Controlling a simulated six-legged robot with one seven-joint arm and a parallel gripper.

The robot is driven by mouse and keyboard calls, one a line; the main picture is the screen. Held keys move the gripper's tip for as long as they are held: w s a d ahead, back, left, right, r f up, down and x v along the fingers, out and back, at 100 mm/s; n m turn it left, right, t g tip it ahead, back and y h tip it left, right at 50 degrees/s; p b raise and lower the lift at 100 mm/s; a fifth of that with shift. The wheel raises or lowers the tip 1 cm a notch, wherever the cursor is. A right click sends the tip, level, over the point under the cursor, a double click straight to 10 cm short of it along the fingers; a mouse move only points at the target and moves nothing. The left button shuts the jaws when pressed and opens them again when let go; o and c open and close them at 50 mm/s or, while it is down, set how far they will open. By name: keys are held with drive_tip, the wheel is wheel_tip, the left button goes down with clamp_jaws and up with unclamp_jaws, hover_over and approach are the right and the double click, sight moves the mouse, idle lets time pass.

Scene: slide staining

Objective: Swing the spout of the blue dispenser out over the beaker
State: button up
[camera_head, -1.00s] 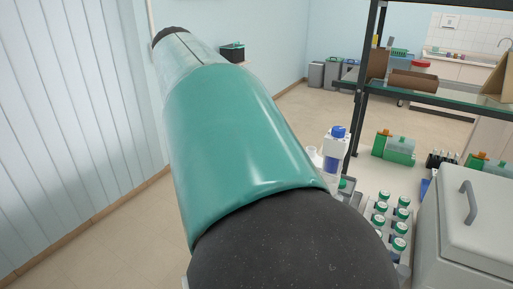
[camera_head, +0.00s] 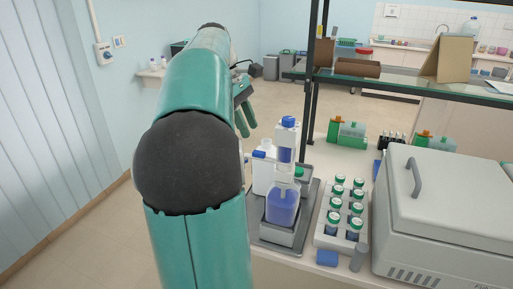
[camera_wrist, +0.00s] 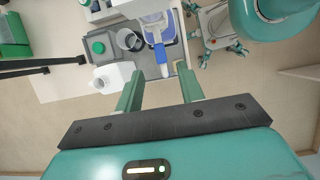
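The blue dispenser (camera_head: 283,206), a bottle of blue liquid with a tall white head and blue cap, stands upright on a grey tray (camera_head: 254,228). In the wrist view its blue and white top (camera_wrist: 160,52) lies just beyond my fingertips, between them in the picture. What looks like the beaker (camera_wrist: 130,40), a round dark-looking vessel, is left of it; I cannot make it out clearly in the head view. My gripper (camera_wrist: 159,77) is open and empty. In the head view my gripper (camera_head: 247,126) hangs left of the dispenser's head, apart from it.
A white bottle (camera_head: 263,172) stands beside the dispenser; it also shows in the wrist view (camera_wrist: 112,77). A green-capped container (camera_wrist: 97,47) is near it. A rack of green-capped bottles (camera_head: 344,213) and a large grey lidded box (camera_head: 440,215) are to the right. A shelf post (camera_head: 312,80) rises behind.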

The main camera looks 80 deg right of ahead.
sight(259, 152)
drive_tip(key=x, duration=0.7)
drive_tip(key=shift+f, duration=0.25)
clamp_jaws()
